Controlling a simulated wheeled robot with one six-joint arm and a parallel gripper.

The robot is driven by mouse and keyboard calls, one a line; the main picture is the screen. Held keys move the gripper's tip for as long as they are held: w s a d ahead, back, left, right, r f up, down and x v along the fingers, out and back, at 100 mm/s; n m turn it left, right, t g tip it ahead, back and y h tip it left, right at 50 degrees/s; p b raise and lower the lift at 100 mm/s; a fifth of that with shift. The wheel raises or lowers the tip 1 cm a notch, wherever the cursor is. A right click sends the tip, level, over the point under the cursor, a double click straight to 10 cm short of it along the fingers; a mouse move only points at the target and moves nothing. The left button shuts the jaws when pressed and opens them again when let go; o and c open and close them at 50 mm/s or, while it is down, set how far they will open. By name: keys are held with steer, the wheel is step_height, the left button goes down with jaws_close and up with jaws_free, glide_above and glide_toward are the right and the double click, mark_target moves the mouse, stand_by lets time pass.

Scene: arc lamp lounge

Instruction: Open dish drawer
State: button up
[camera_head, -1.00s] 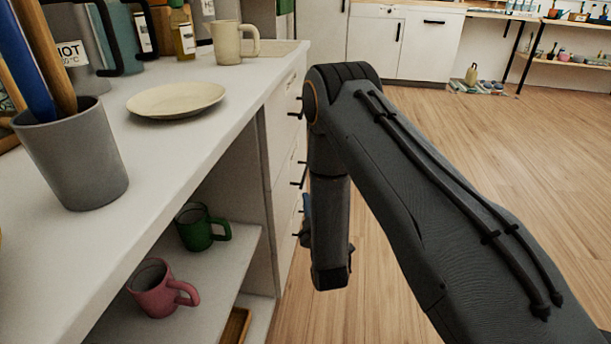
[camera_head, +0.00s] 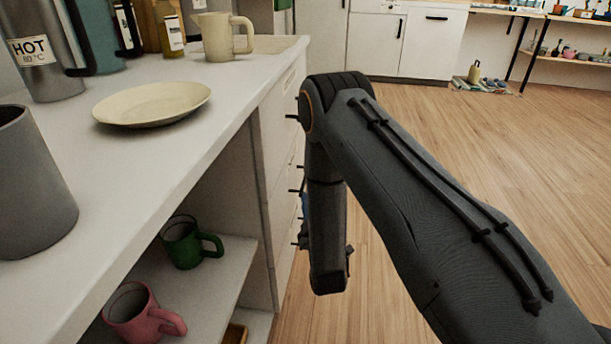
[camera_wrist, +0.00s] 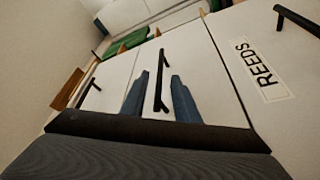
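A stack of white drawer fronts (camera_head: 282,160) with black handles is on the side of the counter, partly behind my arm. In the wrist view, a middle drawer front (camera_wrist: 203,72) has a black bar handle (camera_wrist: 162,65). My gripper (camera_wrist: 160,76) is open, with one blue-grey finger on each side of that handle in the picture. I cannot tell whether they touch it. The drawer front to the right carries a REEDS label (camera_wrist: 263,70). I see no label reading dish. The drawers in view look shut. In the head view my gripper is mostly hidden by my arm.
The counter (camera_head: 120,165) holds a plate (camera_head: 152,103), a cream mug (camera_head: 222,37), a grey cup (camera_head: 30,190) and a HOT flask (camera_head: 40,50). Below, an open shelf holds a green mug (camera_head: 185,243) and a pink mug (camera_head: 138,315). Wood floor (camera_head: 470,150) is free on the right.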

steer(key=b+x, duration=0.2)
steer(key=x, duration=0.5)
steer(key=shift+w+a+r, duration=0.1)
steer(key=shift+w+a, duration=0.05)
steer(key=shift+w, duration=0.15)
jaws_close()
